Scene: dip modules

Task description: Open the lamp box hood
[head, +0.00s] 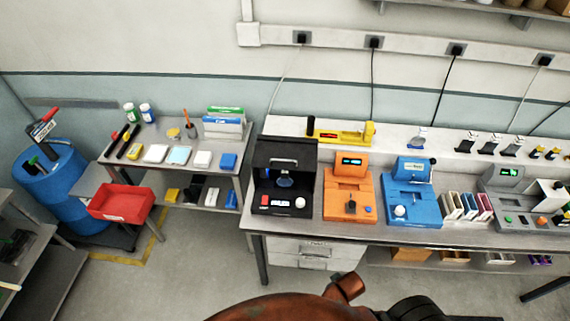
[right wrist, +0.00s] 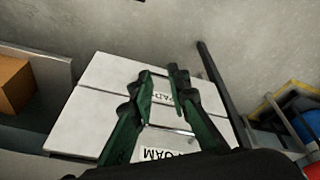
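The lamp box (head: 268,207) is a black box at the left end of the long bench in the head view. Its black hood (head: 300,150) has a pale bar handle (head: 284,162) across the front. A bluish patch shows below the handle; I cannot tell whether it is a window or the inside. The hood looks down, but this is not certain. My right gripper (right wrist: 160,82) has green fingers spread apart with nothing between them, in front of white drawers in the right wrist view. No gripper touches the lamp box. My left gripper is not in view.
An orange device (head: 348,190) and a blue device (head: 413,195) stand right of the lamp box. White drawers (right wrist: 75,125) sit under the bench. A side table (head: 165,172) with small items and a red bin (head: 122,203) is at left. Floor in front of the bench is partly clear.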

